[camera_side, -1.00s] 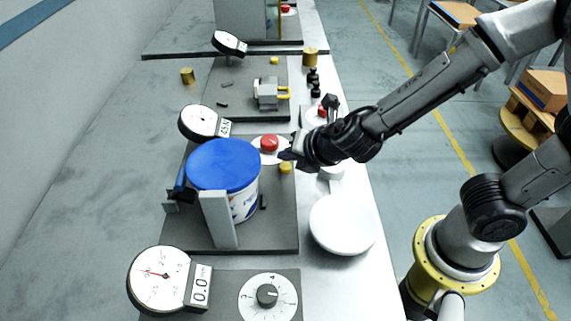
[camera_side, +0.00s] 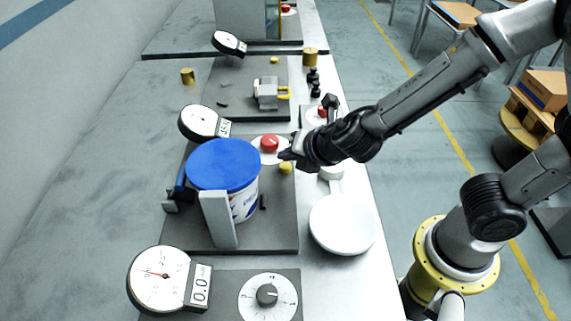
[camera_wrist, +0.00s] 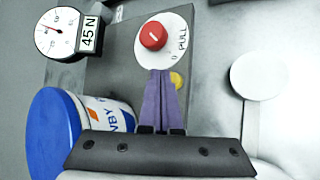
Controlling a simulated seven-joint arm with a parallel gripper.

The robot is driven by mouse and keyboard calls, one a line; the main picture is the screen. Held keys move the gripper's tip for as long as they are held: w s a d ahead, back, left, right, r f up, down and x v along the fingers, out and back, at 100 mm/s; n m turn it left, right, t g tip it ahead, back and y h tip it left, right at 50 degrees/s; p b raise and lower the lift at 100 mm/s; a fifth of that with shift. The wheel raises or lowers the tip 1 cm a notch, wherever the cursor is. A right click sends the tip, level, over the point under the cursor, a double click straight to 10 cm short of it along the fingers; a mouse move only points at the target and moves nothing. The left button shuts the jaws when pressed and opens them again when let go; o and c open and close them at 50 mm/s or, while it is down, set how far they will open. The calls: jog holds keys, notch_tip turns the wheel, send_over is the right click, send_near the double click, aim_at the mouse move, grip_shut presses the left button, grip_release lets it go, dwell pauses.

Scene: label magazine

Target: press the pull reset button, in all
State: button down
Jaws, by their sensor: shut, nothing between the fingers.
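The red button (camera_side: 269,143) sits on a round white plate beside the blue-lidded tub. In the wrist view the red button (camera_wrist: 153,35) shows a white mark, and its white plate (camera_wrist: 176,57) is lettered "PULL" and "0". My gripper (camera_side: 284,156) is shut and empty, with its tip just to the right of and below the button in the side view. In the wrist view my closed fingertips (camera_wrist: 161,72) end at the plate's lower edge, a short way below the button. I cannot tell their height above the plate.
The tub (camera_side: 223,170) stands left of the button. A gauge (camera_side: 199,122) behind it has a display reading 45 N in the wrist view (camera_wrist: 89,34). A small yellow knob (camera_wrist: 177,79) is close beside my fingers. A white round plate (camera_side: 342,224) lies to the right.

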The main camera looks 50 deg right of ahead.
aim_at(288, 169)
jog(key=shift+f, duration=0.2)
jog(key=shift+f, duration=0.25)
jog(key=shift+f, duration=0.55)
dwell(1.0)
jog(key=shift+r, duration=0.95)
jog(key=shift+r, duration=0.1)
jog(key=shift+r, duration=2.4)
